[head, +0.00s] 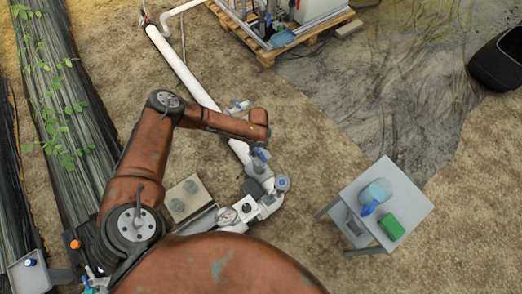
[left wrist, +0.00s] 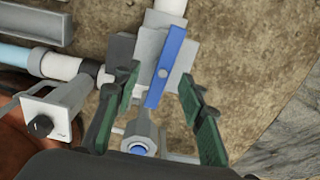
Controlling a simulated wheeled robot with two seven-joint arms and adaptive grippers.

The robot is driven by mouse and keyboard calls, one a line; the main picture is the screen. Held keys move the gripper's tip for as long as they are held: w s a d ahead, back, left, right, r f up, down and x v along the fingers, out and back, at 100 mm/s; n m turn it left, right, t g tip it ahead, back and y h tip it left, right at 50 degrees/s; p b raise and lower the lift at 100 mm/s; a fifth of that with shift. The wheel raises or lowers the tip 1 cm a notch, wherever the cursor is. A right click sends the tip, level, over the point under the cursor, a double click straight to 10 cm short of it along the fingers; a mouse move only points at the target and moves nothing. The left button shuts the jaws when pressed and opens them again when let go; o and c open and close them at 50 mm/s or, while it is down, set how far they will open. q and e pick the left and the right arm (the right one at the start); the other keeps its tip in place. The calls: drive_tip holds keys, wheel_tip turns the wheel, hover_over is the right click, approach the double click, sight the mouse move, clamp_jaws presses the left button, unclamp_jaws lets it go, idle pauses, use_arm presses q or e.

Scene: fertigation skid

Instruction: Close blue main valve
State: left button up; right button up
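The blue main valve's lever (left wrist: 165,66) is a long blue bar on a grey valve body in the left wrist view. It lies roughly along the white pipe that enters at the top. In the head view, a blue lever (head: 262,155) shows on the pipe just below my left wrist. My left gripper (left wrist: 158,80) has two dark green fingers, spread apart on either side of the lever. A gap shows beside each finger, and I cannot tell whether either touches it. In the head view the fingers are mostly hidden by the wrist. My right gripper is not in view.
A round blue-ringed fitting (head: 283,183) and a gauge (head: 228,216) sit close by on the pipework. A small grey table (head: 408,205) with a jug and green block stands right. A pallet (head: 266,58) is at the back. Open soil lies between.

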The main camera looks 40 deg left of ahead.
sight(259, 152)
use_arm(q)
drive_tip(key=shift+f, duration=0.1)
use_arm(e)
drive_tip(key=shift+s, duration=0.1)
use_arm(q)
drive_tip(key=shift+f, duration=0.25)
drive_tip(key=shift+f+b, duration=0.5)
drive_tip(key=shift+f, duration=0.15)
drive_tip(key=shift+w+f+b, duration=0.15)
drive_tip(key=shift+f+b, duration=0.5)
drive_tip(key=shift+f, duration=0.7)
drive_tip(key=shift+r, duration=0.1)
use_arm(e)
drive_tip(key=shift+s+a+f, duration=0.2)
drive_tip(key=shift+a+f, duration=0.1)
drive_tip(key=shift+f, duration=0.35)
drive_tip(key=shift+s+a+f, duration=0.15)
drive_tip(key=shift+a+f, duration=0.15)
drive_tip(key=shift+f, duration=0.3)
use_arm(q)
drive_tip(key=shift+c, duration=0.2)
drive_tip(key=shift+d, duration=0.1)
clamp_jaws()
